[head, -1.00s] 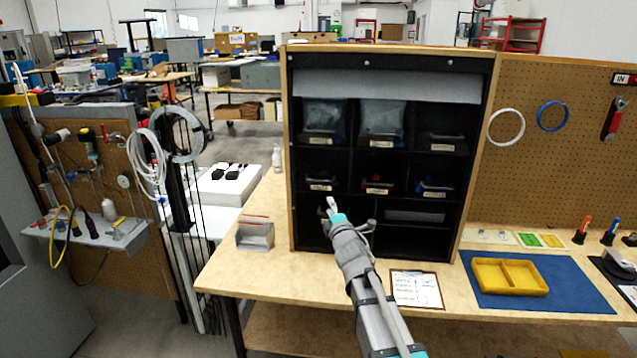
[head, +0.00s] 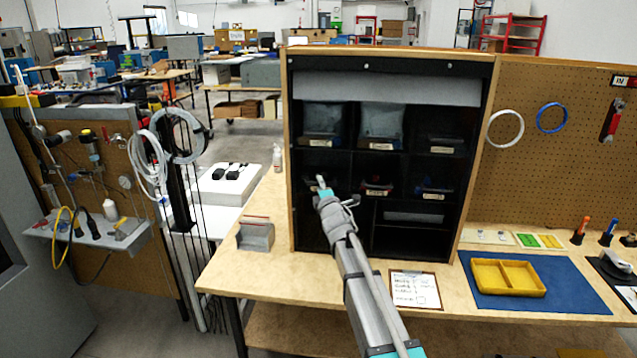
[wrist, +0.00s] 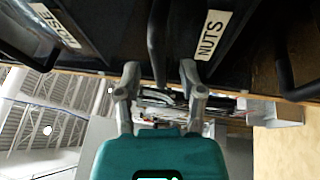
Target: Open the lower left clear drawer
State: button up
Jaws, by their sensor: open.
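The lower left clear drawer (head: 309,184) sits in the second row of the dark cabinet and is partly hidden behind my gripper (head: 321,184). In the wrist view, my gripper (wrist: 160,80) is open, one finger on each side of a dark bar handle (wrist: 157,40). The handle lies between the fingertips and is not clamped. Beside it is a drawer front with a white label reading NUTS (wrist: 213,35). The drawer looks closed. Whether a finger touches the handle I cannot tell.
Other drawers stand close by: upper left (head: 323,122), lower middle (head: 376,186) and lower right (head: 434,188). Below are open black compartments. A grey holder (head: 255,236) stands left of the cabinet, and a yellow tray (head: 508,277) lies on a blue mat at right.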

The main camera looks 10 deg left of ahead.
jog(key=shift+x, duration=0.8)
jog(key=shift+c, duration=0.3)
grip_shut()
